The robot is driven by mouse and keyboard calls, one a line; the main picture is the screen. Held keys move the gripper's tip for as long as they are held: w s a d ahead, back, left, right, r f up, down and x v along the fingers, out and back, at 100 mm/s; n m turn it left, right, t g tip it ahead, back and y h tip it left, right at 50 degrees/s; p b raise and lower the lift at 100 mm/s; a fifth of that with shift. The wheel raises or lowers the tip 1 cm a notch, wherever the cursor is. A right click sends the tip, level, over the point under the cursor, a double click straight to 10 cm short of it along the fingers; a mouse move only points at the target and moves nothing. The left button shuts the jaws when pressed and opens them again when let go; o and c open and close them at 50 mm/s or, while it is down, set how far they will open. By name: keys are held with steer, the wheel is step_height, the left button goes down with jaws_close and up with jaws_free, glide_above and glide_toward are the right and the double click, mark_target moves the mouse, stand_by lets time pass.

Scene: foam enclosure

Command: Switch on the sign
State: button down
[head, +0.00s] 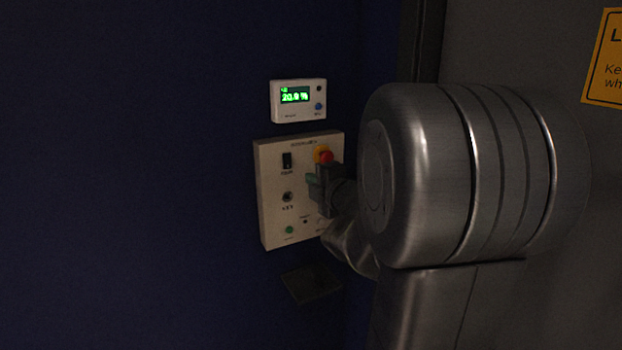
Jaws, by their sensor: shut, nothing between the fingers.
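A beige control panel (268,221) is mounted on the dark blue wall. It carries a black rocker switch (287,160) at upper left, a round knob or toggle (287,197) below it, a green button or lamp (290,230) at lower left, and a red button on a yellow base (325,157) at upper right. The panel's labels are too small to read. My gripper (311,181) is shut and empty in front of the panel's right half, just below the red button. It hides part of the panel; I cannot tell whether it touches it. No sign that is lit shows.
A white display box (298,115) with green digits sits above the panel. A dark plate (311,284) is below it. A yellow notice (606,70) is on the grey surface at right. My arm fills the centre right. The wall at left is bare.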

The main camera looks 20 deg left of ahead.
mark_target(288, 167)
steer(key=p+x, duration=0.2)
steer(key=x, duration=0.9)
steer(key=shift+w+a, duration=0.25)
steer(key=shift+f, duration=0.15)
steer(key=shift+w+a+f+b, duration=0.15)
steer(key=shift+f+b, duration=0.1)
steer(key=shift+b, duration=0.6)
steer(key=shift+r, duration=0.2)
